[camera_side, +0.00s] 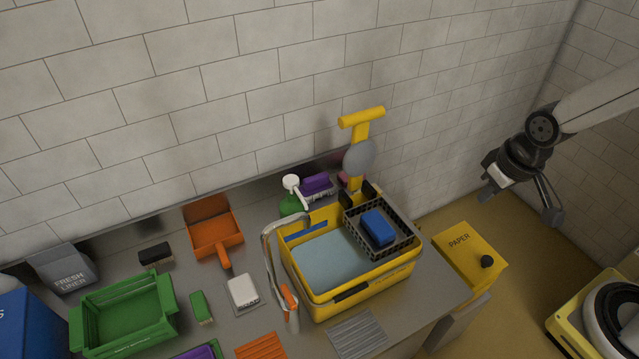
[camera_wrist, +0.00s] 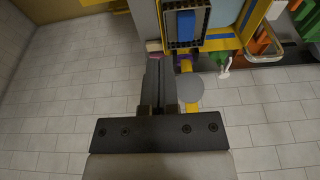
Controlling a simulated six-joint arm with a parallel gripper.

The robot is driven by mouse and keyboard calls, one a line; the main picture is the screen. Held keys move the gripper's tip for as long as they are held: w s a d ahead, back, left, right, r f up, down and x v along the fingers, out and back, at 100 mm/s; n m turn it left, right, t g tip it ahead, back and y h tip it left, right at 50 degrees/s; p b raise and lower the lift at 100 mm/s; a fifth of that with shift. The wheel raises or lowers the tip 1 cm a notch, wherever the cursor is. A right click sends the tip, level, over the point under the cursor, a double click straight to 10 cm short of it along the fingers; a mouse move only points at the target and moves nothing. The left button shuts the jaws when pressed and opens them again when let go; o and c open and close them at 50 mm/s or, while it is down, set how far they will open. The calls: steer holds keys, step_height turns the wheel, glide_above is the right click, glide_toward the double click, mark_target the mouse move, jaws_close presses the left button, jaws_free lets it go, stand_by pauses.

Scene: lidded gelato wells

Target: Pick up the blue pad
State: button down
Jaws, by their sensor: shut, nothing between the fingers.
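The blue pad (camera_side: 379,227) lies in a black mesh basket (camera_side: 408,246) set in the right part of a yellow bucket (camera_side: 345,302). The pad also shows near the top of the wrist view (camera_wrist: 186,25). My gripper (camera_side: 553,217) is up in the air at the right of the side view, well apart from the pad. Its fingers show shut and empty in the wrist view (camera_wrist: 156,62).
A yellow wringer handle (camera_side: 361,125) stands upright behind the basket. A yellow PAPER bin (camera_side: 470,252) is right of the counter. Left of the bucket are a tap (camera_side: 268,245), an orange dustpan (camera_side: 213,232) and a green crate (camera_side: 125,320).

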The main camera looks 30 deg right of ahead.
jaws_free()
stand_by(0.3)
steer(key=t, duration=0.7)
glide_above(378, 228)
steer(key=s+d, duration=0.2)
steer(key=s, duration=0.3)
step_height(378, 228, down, 17)
steer(key=f+t, duration=0.2)
steer(key=f, duration=0.1)
steer(key=s+a+f+t, duration=0.1)
steer(key=f, duration=0.1)
steer(key=shift+s+a+f, duration=0.1)
steer(key=shift+s+f+t, duration=0.45)
steer(key=shift+f+t, duration=0.05)
steer(key=shift+f, duration=0.05)
steer(key=shift+w, duration=0.1)
